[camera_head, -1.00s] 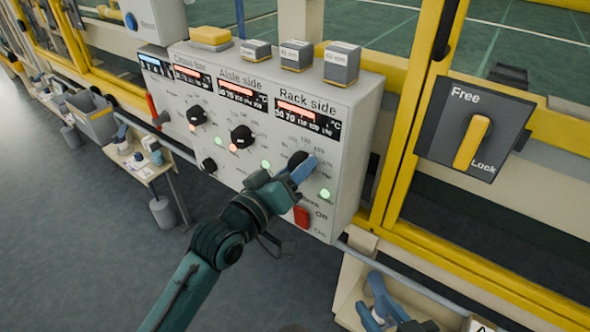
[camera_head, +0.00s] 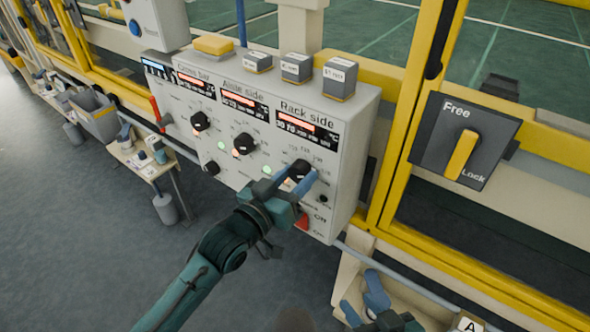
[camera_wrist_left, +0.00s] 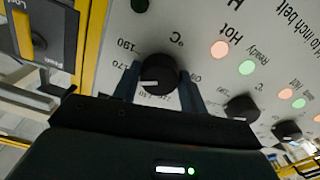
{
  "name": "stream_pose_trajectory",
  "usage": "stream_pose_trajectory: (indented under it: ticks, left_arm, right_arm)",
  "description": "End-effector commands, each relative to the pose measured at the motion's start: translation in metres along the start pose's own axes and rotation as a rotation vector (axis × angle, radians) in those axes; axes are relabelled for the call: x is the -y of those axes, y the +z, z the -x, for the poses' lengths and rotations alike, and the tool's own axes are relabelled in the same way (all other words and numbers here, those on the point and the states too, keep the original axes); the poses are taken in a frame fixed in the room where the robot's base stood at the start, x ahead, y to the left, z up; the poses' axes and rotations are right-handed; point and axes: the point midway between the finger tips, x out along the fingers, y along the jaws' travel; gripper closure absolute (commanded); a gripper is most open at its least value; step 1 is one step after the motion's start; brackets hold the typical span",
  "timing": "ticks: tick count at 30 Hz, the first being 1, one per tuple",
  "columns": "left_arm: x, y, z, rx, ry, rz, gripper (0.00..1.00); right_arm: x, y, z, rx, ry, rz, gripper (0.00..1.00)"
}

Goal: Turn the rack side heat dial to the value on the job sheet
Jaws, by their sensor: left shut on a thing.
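The rack side heat dial (camera_head: 299,170) is a black knob under the "Rack side" label on the pale control box (camera_head: 345,150). My left gripper (camera_head: 288,184) is shut on it, one blue finger on each side. The red rack side display (camera_head: 297,121) is too small to read. My right gripper (camera_head: 362,302) is open at the lower right, apart from the box. No job sheet is readable.
Other dials (camera_head: 243,144) with lit orange and green lamps lie left of the rack side dial. A red switch (camera_head: 302,221) is just below it. A yellow Free/Lock handle (camera_head: 461,155) is to the right. Small grey blocks (camera_head: 340,78) stand on top of the box.

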Motion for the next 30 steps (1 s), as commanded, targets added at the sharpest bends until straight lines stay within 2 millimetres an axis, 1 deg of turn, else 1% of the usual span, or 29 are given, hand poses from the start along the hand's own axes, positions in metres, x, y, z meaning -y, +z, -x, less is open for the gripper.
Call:
stream_pose_trajectory:
  ticks: [3,9,25,26,30]
  left_arm:
    - [-0.0006,-0.0015,0.0002,0.001,0.000,-0.063,0.80]
    - [-0.0001,-0.0001,0.0001,0.002,0.000,-0.130,0.80]
    - [0.0001,0.0006,0.0001,0.000,0.000,-0.154,0.80]
    - [0.0001,0.0006,0.0001,0.000,0.000,-0.153,0.55]
    - [0.0001,0.0005,0.0001,0.000,0.000,-0.153,0.44]
  right_arm:
    - [0.0000,-0.0043,-0.0019,0.007,0.002,0.006,0.64]
    - [-0.0003,-0.0076,-0.0004,0.006,0.006,0.018,0.64]
    - [-0.0009,-0.0053,0.0009,0.012,0.009,0.024,0.64]
    - [-0.0009,-0.0053,0.0009,0.012,0.009,0.024,0.64]
    - [-0.0009,-0.0053,0.0010,0.012,0.009,0.024,0.64]
